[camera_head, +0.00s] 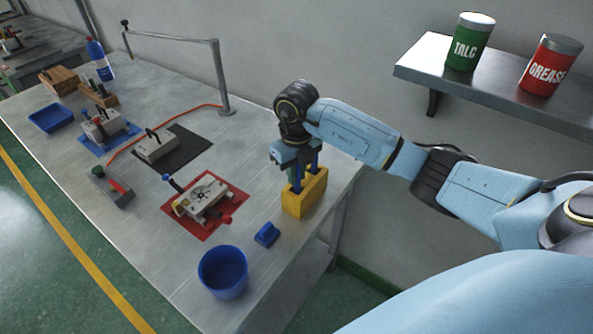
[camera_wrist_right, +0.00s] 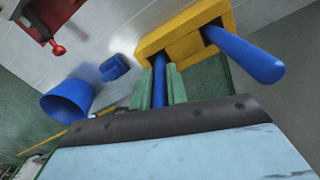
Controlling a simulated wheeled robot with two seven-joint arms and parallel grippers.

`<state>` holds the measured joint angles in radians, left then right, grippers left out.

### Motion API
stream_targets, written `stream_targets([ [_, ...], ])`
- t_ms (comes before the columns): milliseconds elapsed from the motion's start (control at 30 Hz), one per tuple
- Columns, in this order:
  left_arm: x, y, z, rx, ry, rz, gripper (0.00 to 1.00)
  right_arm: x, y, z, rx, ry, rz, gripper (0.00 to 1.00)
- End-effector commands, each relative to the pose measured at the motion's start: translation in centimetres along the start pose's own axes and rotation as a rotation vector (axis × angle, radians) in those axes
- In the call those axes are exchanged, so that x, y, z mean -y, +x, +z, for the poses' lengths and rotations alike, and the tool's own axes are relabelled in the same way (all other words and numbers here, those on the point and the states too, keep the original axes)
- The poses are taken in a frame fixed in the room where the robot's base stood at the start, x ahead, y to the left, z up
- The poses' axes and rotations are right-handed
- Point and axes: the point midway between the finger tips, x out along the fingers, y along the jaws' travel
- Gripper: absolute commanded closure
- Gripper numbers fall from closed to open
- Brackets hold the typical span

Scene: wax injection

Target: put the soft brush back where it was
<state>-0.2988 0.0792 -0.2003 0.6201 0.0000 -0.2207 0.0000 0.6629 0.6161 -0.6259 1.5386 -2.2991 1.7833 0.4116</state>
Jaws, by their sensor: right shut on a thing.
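A yellow holder block (camera_head: 305,200) stands near the right edge of the bench. It also shows at the top of the right wrist view (camera_wrist_right: 178,42). Two blue handles rise from its openings. My right gripper (camera_head: 297,170) is above the holder and shut on one blue-handled brush (camera_wrist_right: 159,72), whose lower end is inside the block. The second blue handle (camera_wrist_right: 245,52) stands in the other opening, to the right in the wrist view, clear of the fingers. The bristles of both are hidden, so I cannot tell soft from stiff. My left gripper is out of view.
A small blue block-like item (camera_head: 267,234) and a blue bin (camera_head: 223,271) stand in front of the holder. A red mat (camera_head: 222,219) with a metal mould (camera_head: 205,195) lies to the left. A wall shelf (camera_head: 490,88) carries two cans.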

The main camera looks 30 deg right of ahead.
Motion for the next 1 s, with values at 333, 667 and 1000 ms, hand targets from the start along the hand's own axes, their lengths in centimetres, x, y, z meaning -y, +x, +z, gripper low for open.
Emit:
stream_targets([
  [333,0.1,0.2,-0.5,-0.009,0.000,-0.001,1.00,0.0,0.2,0.0,0.000,0.000,-0.001,0.73],
  [667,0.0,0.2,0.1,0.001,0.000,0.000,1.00,0.0,0.2,0.0,0.000,0.000,0.000,0.63],
  [1000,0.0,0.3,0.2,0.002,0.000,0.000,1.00,0.1,-4.2,0.1,0.006,-0.002,-0.001,0.63],
])
